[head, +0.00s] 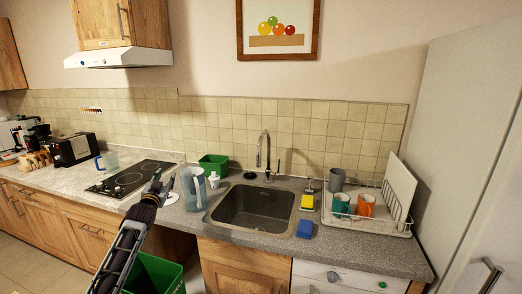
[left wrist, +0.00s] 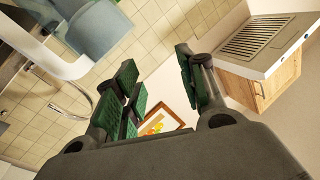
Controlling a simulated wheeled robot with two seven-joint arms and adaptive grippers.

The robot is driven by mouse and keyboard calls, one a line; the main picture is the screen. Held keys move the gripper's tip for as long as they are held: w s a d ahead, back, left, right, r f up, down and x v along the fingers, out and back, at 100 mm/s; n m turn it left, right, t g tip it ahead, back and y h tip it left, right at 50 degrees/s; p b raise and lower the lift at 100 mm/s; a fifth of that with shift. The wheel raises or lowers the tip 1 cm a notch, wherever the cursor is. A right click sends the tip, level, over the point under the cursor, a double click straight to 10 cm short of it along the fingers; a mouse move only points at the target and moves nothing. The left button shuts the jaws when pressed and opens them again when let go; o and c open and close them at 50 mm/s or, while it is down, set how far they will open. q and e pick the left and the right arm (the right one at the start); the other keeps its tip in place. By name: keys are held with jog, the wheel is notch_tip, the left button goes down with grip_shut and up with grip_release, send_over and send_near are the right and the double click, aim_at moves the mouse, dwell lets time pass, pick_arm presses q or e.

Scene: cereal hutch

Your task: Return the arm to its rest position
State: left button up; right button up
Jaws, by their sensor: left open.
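My left arm comes in from the bottom left in the head view. My left gripper (head: 160,184) is raised near the counter's front edge, between the hob and the grey-blue pitcher (head: 193,188). In the left wrist view the gripper (left wrist: 158,68) has its two green-padded fingers spread apart, with nothing between them. The pitcher, seen close at the upper left of the left wrist view (left wrist: 95,28), is apart from the fingers. My right gripper does not show.
The sink (head: 252,206) is right of the pitcher, with a dish rack (head: 372,226) beyond it. A black hob (head: 130,178) lies to the left. A green bin (head: 152,272) stands below the counter near my arm. The range hood (head: 118,57) hangs at upper left.

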pick_arm(q)
jog(key=s+d+f+g, duration=0.15)
jog(key=s+f, duration=0.35)
jog(key=f, duration=0.9)
jog(key=s+d+f+g, duration=0.1)
jog(key=s+f+g, duration=0.25)
jog(key=f, duration=1.15)
jog(key=s+d+f+g, duration=0.15)
jog(key=s+f, duration=0.45)
jog(key=f, duration=0.8)
jog(key=s+d+f+g, duration=0.3)
jog(key=s+f+g, duration=0.2)
jog(key=s+f, duration=1.55)
jog(key=s+d+f+g, duration=0.2)
jog(key=s+f, duration=0.3)
jog(key=s, duration=0.9)
jog(key=s+d+f+g+h, duration=0.1)
jog(key=s+f, duration=0.5)
jog(key=s, duration=0.8)
jog(key=s+d+f+g, duration=0.3)
jog(key=s+f, duration=0.2)
jog(key=s, duration=0.9)
jog(key=shift+s+f+n+g, duration=0.2)
jog(key=shift+f+n+g, duration=0.15)
jog(key=shift+f+n, duration=0.05)
